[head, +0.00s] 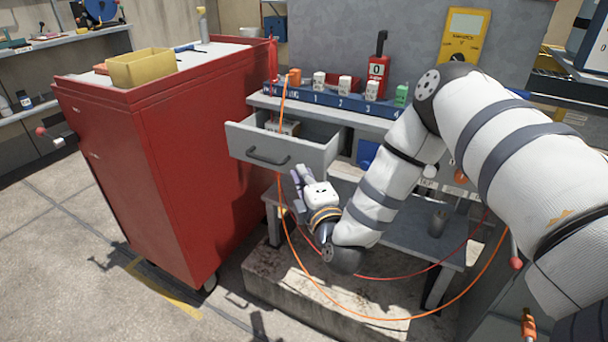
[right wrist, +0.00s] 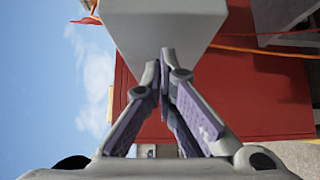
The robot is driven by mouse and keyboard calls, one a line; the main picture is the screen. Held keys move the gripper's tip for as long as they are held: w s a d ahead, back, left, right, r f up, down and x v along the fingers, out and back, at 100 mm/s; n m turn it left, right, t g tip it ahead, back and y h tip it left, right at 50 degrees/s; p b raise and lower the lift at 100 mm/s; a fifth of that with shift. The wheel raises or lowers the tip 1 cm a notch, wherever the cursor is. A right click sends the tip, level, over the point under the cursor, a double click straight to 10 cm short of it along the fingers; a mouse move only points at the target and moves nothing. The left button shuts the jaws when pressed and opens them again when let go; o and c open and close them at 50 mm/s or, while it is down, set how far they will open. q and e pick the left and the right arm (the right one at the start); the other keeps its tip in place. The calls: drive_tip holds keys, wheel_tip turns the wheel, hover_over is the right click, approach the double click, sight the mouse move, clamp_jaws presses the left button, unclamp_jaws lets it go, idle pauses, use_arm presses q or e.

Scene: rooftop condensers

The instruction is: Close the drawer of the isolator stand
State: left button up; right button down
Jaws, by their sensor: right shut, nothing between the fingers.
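The isolator stand (head: 325,114) is a grey bench in the middle of the head view. Its grey drawer (head: 295,152) is pulled out toward the left and front, with a dark bar handle (head: 268,159) on its front panel. A small pale block (head: 283,127) lies inside. My right gripper (head: 297,173) is just below the drawer's front right corner, shut and empty. In the right wrist view the closed fingertips (right wrist: 165,65) are close against the grey drawer (right wrist: 170,25); I cannot tell whether they touch. My left gripper is not in view.
A red tool cabinet (head: 165,155) stands close to the left of the drawer. A blue rack (head: 330,104) with several small blocks sits on the stand top. An orange cable (head: 375,318) hangs past the drawer and loops below. A yellow meter (head: 464,38) is behind.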

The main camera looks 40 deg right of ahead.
sight(313, 162)
drive_tip(key=shift+w+d, duration=0.15)
drive_tip(key=shift+d, duration=0.15)
